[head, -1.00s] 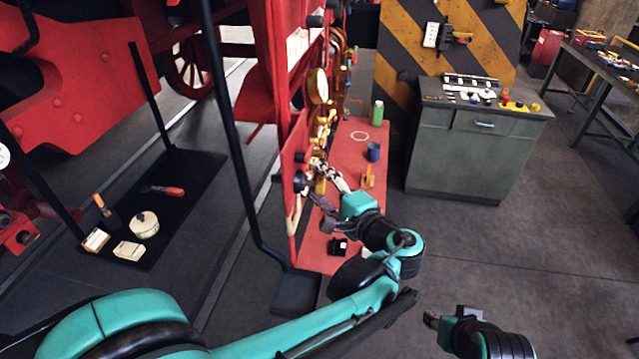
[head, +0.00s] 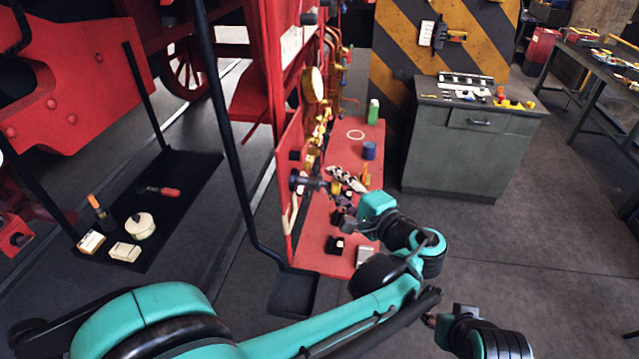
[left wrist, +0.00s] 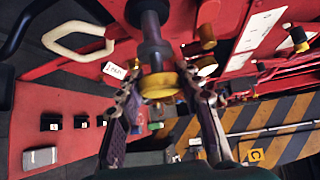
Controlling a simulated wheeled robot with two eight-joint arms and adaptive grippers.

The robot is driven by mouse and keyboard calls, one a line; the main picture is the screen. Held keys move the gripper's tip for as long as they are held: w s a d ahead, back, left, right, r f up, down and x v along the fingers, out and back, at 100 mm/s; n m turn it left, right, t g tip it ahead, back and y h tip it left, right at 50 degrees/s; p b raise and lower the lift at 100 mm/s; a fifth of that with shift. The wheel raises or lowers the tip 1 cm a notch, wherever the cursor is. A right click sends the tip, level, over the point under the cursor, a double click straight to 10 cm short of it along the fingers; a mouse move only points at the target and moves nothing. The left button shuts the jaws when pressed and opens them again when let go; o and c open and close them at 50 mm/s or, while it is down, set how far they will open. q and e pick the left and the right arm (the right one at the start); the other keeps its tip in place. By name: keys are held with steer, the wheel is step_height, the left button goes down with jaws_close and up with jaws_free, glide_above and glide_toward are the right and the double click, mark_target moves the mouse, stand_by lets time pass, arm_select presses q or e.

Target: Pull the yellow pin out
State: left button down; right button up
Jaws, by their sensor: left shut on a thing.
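The yellow pin head (left wrist: 158,85) is a round yellow collar at the end of a dark grey shaft in the left wrist view. My left gripper (left wrist: 165,98) has one finger on each side of the yellow head and is shut on it. In the head view my left gripper (head: 338,187) is beside the red panel, at the outer end of a dark fitting (head: 302,182). The fingers largely hide the yellow head there. I cannot tell how far the shaft sits in the fitting. My right gripper (head: 432,319) is low at the right, mostly cut off; its opening is unclear.
A red shelf (head: 312,256) below my left gripper bears a green bottle (head: 373,112), a blue cup (head: 369,150) and small black blocks (head: 335,244). Gauges and brass pipes crowd the panel. A grey cabinet (head: 455,160) stands behind; the floor at right is free.

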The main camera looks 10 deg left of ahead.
arm_select(q)
steer(key=shift+d+f, duration=0.1)
steer(key=shift+d, duration=0.15)
steer(key=shift+a, duration=0.1)
steer(key=c, duration=1.3)
jaws_free()
steer(key=o, duration=0.3)
steer(key=shift+s+d, duration=0.1)
steer(key=shift+d, duration=0.2)
steer(key=shift+a, duration=0.1)
steer(key=shift+s, duration=0.1)
steer(key=v, duration=0.7)
steer(key=shift+d, duration=0.25)
